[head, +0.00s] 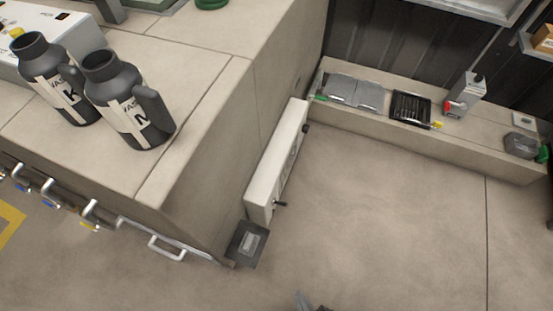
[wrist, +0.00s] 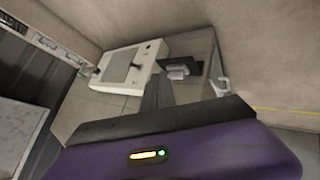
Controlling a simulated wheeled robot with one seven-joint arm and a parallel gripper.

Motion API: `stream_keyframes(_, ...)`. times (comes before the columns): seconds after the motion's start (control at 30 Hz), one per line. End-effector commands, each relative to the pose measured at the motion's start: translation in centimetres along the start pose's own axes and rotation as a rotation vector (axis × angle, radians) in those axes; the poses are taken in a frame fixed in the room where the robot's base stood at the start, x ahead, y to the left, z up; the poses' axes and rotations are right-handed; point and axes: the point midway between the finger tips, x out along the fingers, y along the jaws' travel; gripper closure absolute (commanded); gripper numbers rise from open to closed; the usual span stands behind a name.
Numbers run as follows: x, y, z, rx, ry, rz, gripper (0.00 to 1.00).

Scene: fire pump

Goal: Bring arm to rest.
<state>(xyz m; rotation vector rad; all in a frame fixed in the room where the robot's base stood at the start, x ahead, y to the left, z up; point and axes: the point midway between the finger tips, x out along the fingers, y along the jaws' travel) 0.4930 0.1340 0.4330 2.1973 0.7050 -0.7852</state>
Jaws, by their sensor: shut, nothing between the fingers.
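My gripper (wrist: 158,88) shows in the wrist view as dark fingers above a black bar and a purple housing with a small lit indicator. The fingers are together and hold nothing I can see. They point toward the white box (wrist: 128,66) and the dark plate beside it, apparently with space between. In the head view only a small grey tip shows at the bottom edge, and I cannot tell which part of my arm it is. The rest of the arm is out of view.
A bench at left carries two dark jugs (head: 128,105) and has metal handles (head: 168,248) along its front. The white box (head: 278,160) stands against its side, with the dark plate (head: 247,243) below. A low ledge (head: 330,112) holds trays and tools. Open floor (head: 385,215) lies right of centre.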

Motion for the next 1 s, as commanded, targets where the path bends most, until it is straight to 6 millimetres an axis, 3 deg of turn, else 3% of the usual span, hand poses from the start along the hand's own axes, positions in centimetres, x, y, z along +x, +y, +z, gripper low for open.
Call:
stream_keyframes(0.03, -2.4, 1.4, 0.0, 0.092, 0.020, 0.042, 1.00)
stream_keyframes(0.2, -10.3, 7.5, -1.6, 0.382, 0.125, 0.199, 1.00)
stream_keyframes(0.5, -21.4, 15.8, -4.7, 0.688, 0.300, 0.394, 1.00)
stream_keyframes(0.7, -27.1, 19.8, -7.2, 0.796, 0.392, 0.470, 1.00)
stream_keyframes(1.0, -30.8, 22.0, -10.4, 0.790, 0.388, 0.465, 1.00)
